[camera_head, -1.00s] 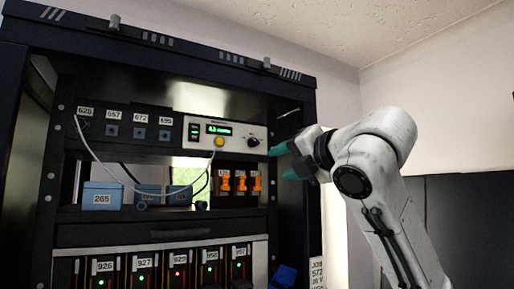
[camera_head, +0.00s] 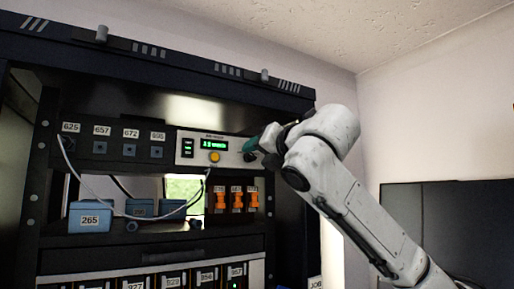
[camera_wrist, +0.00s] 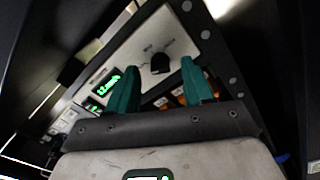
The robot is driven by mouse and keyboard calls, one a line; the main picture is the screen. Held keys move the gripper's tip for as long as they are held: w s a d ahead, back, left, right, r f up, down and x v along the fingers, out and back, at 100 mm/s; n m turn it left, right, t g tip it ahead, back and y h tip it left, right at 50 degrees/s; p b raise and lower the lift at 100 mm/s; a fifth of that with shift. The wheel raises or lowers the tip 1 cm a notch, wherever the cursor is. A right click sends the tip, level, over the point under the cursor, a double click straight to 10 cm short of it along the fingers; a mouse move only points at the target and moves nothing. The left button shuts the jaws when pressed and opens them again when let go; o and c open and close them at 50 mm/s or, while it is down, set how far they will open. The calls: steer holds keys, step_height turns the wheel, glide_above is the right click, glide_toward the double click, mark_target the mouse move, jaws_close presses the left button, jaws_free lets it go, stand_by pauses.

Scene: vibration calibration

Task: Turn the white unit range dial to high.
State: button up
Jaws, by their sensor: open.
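The white unit (camera_head: 203,152) is mounted in the rack's upper row, with a green display (camera_head: 214,145) and a round yellow button (camera_head: 214,157). Its black range dial (camera_wrist: 160,64) shows in the wrist view on the white panel, with small printed marks around it too blurred to read. In the head view the dial (camera_head: 249,157) is partly hidden by my gripper (camera_head: 256,146). My gripper (camera_wrist: 163,84) has teal fingers and is open. In the wrist view the dial lies between and just beyond the fingertips. I cannot tell whether they touch it.
Dark numbered modules (camera_head: 114,138) fill the row left of the unit, with a white cable hanging from 625. Orange switches (camera_head: 236,198) sit just below the dial. Blue box 265 (camera_head: 90,216) stands on the shelf. The rack's right post (camera_head: 297,200) is close to my arm.

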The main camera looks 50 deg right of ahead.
steer(key=shift+x, duration=0.8)
steer(key=shift+c, duration=0.2)
jaws_close()
